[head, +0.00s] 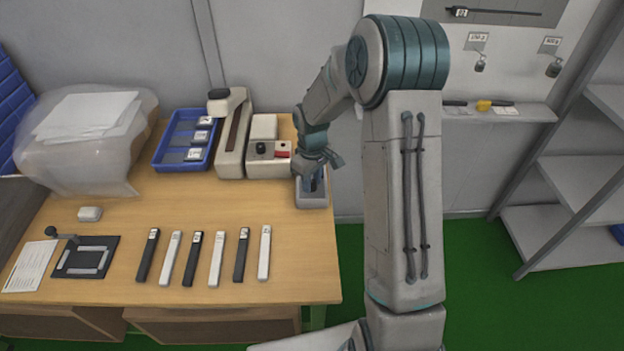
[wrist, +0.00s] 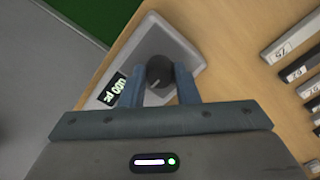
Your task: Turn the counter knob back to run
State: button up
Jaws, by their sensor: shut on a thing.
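The counter (head: 312,201) is a small grey box at the table's back right corner; the wrist view shows its face (wrist: 193,48) from above. Its round dark knob (wrist: 159,68) has a pale pointer mark and sits between the two blue fingers of my gripper (wrist: 159,86). My gripper is shut on the knob. A small black display (wrist: 112,91) with lit characters is beside the knob; its text appears upside down and is only partly legible. In the head view my gripper (head: 313,184) comes down onto the counter and hides the knob.
A beige device (head: 268,165) with a black knob and red part stands left of the counter, beside a taller machine (head: 232,140) and a blue tray (head: 163,160). Several labelled black and white bars (head: 217,260) lie in a row in front. The table edge is close on the right.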

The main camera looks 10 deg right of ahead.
aim_at(312, 182)
jog(key=shift+n, duration=0.3)
jog(key=n, duration=0.3)
jog(key=shift+r+n+p, duration=0.1)
jog(key=shift+n+p, duration=0.2)
jog(key=shift+n, duration=0.1)
jog(key=n+p, duration=0.1)
jog(key=n, duration=0.3)
jog(key=shift+n, duration=0.3)
jog(key=n+p, duration=0.2)
jog(key=n, duration=0.2)
jog(key=shift+r, duration=0.1)
jog(key=shift+n+p, duration=1.35)
jog(key=shift+n, duration=1.05)
jog(key=o, duration=1)
notch_tip(312, 182, up, 14)
jog(key=shift+f+b, duration=0.25)
jog(key=shift+b, duration=0.05)
